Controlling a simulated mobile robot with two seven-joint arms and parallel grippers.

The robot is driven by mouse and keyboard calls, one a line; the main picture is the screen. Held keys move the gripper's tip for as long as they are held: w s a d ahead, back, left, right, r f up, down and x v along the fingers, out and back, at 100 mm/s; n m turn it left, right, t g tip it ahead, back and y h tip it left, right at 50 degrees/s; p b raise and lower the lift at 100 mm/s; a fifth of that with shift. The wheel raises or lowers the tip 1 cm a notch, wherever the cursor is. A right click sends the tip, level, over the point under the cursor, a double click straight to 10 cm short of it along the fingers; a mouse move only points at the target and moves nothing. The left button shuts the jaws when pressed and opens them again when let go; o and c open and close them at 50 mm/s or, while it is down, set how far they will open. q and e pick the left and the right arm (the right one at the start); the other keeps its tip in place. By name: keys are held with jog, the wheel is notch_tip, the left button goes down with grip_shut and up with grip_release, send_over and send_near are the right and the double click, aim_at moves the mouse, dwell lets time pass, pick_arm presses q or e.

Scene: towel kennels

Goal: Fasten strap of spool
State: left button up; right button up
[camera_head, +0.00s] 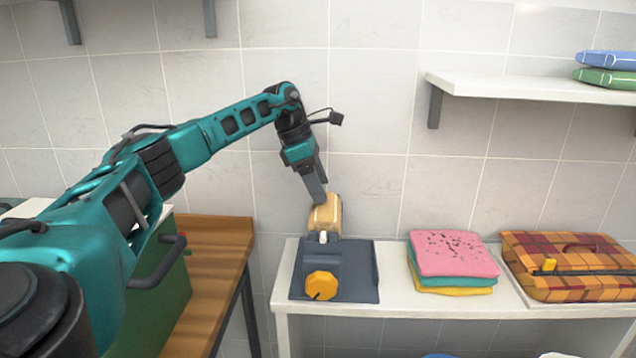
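A tan, rounded roll-like thing (326,212), perhaps the spool, stands at the back of a dark blue-grey device (346,279) on the white table. The device has an orange knob (321,286) at its front and a small white piece (323,238) near the tan part. I cannot make out a separate strap. My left gripper (319,196) points down at the top of the tan thing, its fingertips touching it or just in front of it. The fingers are seen nearly edge-on, so their gap is hidden. My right gripper is not in view.
On the white table (394,294), folded pink, teal and yellow towels (453,255) and a plaid case (575,265) lie to the right. A wall shelf (520,88) holds blue and green folded cloths. A wooden bench (215,262) and green box (165,300) stand left.

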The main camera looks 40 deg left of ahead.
aim_at(329, 204)
pick_arm(q)
jog(key=c, duration=0.9)
jog(key=shift+w+d+r+g+y+p, duration=0.1)
jog(key=shift+w+d+g+y+p, duration=0.15)
jog(key=shift+d+g+y+p, duration=0.25)
jog(key=shift+w+d+f+g+y, duration=0.35)
jog(key=shift+g+y, duration=0.25)
jog(key=shift+y, duration=0.2)
jog(key=shift+w+d+f+g+y, duration=0.15)
jog(key=shift+f+g+y, duration=0.1)
jog(key=shift+g+y, duration=0.2)
jog(key=shift+w+d+f+g+y, duration=0.15)
jog(key=shift+f+g+y, duration=0.15)
jog(key=shift+y, duration=0.25)
jog(key=shift+a, duration=0.1)
jog(key=o, duration=1.1)
jog(key=shift+r, duration=0.1)
jog(key=r, duration=0.8)
jog(key=d+r, duration=0.1)
jog(key=r, duration=0.3)
jog(key=shift+w+r, duration=0.4)
